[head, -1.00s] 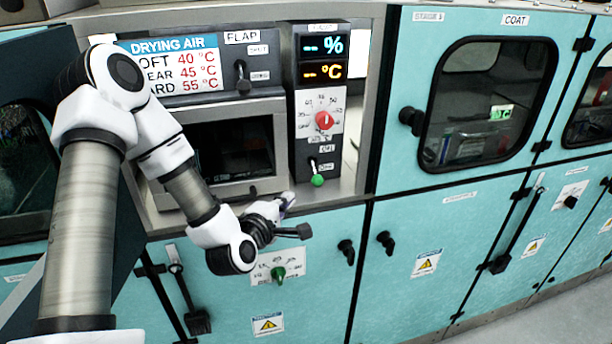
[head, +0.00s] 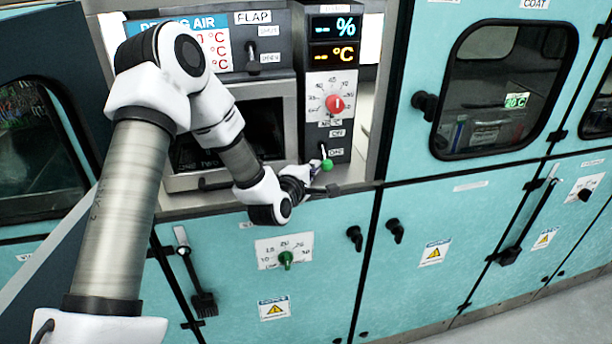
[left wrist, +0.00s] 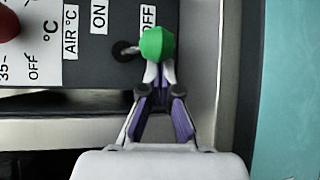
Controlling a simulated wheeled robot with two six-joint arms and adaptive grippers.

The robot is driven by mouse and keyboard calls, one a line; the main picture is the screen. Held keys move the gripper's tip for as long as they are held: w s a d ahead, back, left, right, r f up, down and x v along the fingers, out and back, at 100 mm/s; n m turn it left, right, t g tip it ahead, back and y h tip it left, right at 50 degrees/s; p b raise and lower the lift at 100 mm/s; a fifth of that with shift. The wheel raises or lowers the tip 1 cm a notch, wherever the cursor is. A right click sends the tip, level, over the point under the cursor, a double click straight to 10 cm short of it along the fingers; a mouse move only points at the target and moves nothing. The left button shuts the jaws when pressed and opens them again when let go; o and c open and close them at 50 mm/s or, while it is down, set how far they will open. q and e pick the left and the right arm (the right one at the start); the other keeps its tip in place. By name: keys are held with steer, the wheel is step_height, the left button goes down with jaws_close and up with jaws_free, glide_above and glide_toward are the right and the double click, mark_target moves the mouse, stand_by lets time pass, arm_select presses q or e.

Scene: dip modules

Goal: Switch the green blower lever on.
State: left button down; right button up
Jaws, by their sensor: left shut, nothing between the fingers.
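The green blower lever (head: 327,164) is a short metal stem with a round green knob on the dark control panel. It hangs downward, toward the OFF label. In the left wrist view the green knob (left wrist: 157,44) is large and sits on the OFF side of its pivot, with the ON label (left wrist: 99,15) farther left. My left gripper (head: 316,168) is shut and empty beside the knob. In the left wrist view its fingertips (left wrist: 158,76) are right at the knob's lower edge; I cannot tell whether they touch. My right gripper is out of view.
A red dial (head: 334,104) sits above the lever. A black flap lever (head: 252,50) is at upper left. A green dial (head: 286,257) is on the cabinet front below. A metal ledge and frame border the panel beside the gripper.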

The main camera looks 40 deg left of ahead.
mark_target(324, 152)
arm_select(q)
steer(key=shift+w, duration=0.15)
steer(key=shift+d+r+n+g+p, duration=0.15)
steer(key=shift+r+n+g+p, duration=0.3)
steer(key=shift+g+p, duration=0.15)
stand_by(0.6)
steer(key=shift+s+d+r+n+g+h+p, duration=0.15)
steer(key=shift+s+r+n+g+h+p, duration=0.05)
steer(key=shift+r+n+g+h+p, duration=0.45)
steer(key=shift+r+g+h, duration=0.2)
steer(key=shift+g+h, duration=0.15)
steer(key=shift+g, duration=0.1)
steer(key=shift+s+d+r+n+g+h, duration=0.15)
steer(key=shift+r+n+g+h, duration=0.15)
steer(key=shift+g, duration=0.2)
steer(key=shift+r+b, duration=0.65)
steer(key=shift+r, duration=0.45)
